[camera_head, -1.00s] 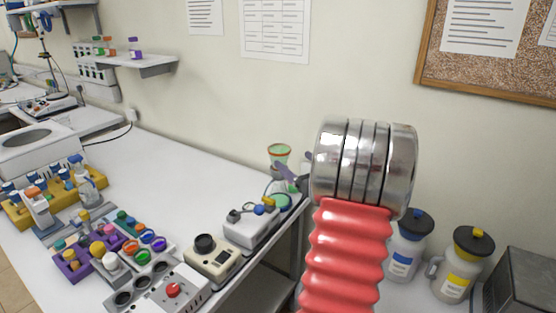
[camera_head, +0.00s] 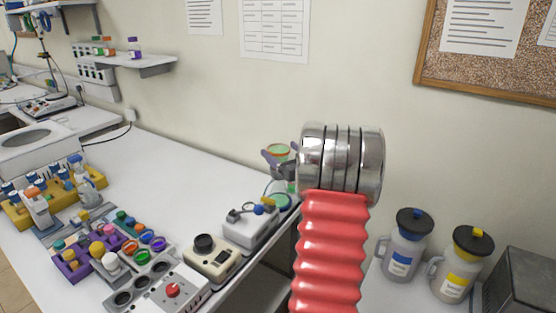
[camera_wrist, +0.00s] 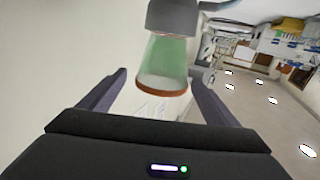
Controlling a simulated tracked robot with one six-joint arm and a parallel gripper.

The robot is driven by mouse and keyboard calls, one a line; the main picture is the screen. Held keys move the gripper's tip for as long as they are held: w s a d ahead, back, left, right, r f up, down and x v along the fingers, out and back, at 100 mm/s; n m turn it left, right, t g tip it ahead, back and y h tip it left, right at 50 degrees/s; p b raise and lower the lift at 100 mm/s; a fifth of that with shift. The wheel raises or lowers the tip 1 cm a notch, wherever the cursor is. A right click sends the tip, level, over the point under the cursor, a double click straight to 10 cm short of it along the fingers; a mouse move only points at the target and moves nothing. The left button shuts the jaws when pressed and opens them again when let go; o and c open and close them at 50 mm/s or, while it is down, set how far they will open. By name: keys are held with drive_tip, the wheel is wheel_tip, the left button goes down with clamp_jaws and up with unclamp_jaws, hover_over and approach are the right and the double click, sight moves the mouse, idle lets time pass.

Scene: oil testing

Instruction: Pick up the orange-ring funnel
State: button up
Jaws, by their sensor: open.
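The orange-ring funnel (camera_head: 278,150) stands wide end up at the back right of the bench, an orange ring round its rim and a green tint in its body. In the wrist view the funnel (camera_wrist: 165,65) lies between the two fingers, its orange rim toward my palm and its narrow end by a grey cylindrical part. My gripper (camera_head: 281,156) is open, with a purple-grey finger on each side of the funnel. In the wrist view my gripper (camera_wrist: 158,92) shows a gap beside the funnel. My wrist partly hides what is below and right of it.
A glass vessel (camera_head: 279,187) stands below the funnel, close to a white device (camera_head: 248,229). A beige device with a black knob (camera_head: 211,259) is nearer. Blue-label (camera_head: 402,262) and yellow-label (camera_head: 455,284) jugs stand at right. The bench middle (camera_head: 175,185) is clear.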

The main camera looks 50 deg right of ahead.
sight(274, 145)
drive_tip(key=shift+x, duration=2.6)
drive_tip(key=shift+a, duration=0.15)
drive_tip(key=shift+c, duration=0.4)
drive_tip(key=c, duration=1.1)
wheel_tip(274, 145, up, 10)
drive_tip(key=shift+r, duration=0.1)
